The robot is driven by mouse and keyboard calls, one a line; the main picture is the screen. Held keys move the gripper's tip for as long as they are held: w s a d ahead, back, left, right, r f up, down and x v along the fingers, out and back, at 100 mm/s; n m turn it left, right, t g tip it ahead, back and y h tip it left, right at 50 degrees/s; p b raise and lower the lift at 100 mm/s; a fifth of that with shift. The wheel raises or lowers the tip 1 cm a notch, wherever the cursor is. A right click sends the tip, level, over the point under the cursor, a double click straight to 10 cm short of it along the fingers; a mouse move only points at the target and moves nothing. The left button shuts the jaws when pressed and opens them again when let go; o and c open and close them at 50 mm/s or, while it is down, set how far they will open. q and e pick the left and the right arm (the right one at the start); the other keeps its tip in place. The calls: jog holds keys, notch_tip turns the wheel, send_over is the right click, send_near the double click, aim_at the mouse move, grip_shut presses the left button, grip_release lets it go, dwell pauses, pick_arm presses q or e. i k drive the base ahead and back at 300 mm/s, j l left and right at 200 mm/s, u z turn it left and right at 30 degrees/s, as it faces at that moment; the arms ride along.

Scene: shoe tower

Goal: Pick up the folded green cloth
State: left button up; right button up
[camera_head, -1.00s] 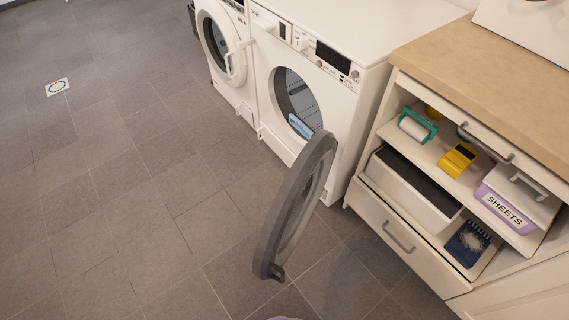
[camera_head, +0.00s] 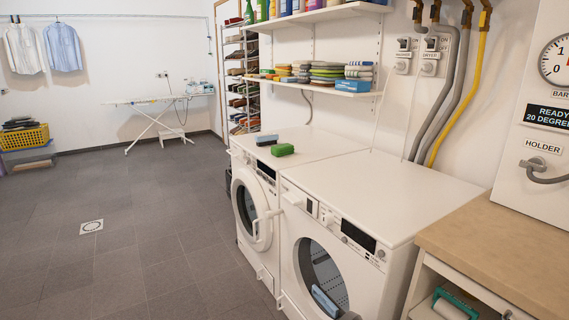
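A small green folded-looking item (camera_head: 282,149) lies on top of the left white machine (camera_head: 305,143), near its front edge. A dark grey-blue item (camera_head: 267,140) lies just to its left. On the lower wall shelf (camera_head: 310,86) are several flat folded stacks, one with green layers (camera_head: 327,70). I cannot tell from here which green piece is a cloth. Neither of my grippers is in view.
The right white machine (camera_head: 350,205) has its round opening uncovered, with a light-blue item (camera_head: 326,302) at its lower edge. A wooden-topped cabinet (camera_head: 500,240) stands at right.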

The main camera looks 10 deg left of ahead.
aim_at(279, 151)
jog(key=j+z, duration=0.1)
jog(key=j, duration=0.4)
jog(key=i+j+z, duration=0.15)
jog(key=j+z, duration=0.15)
jog(key=j, duration=0.75)
jog(key=j+z, duration=0.25)
jog(key=j, duration=0.8)
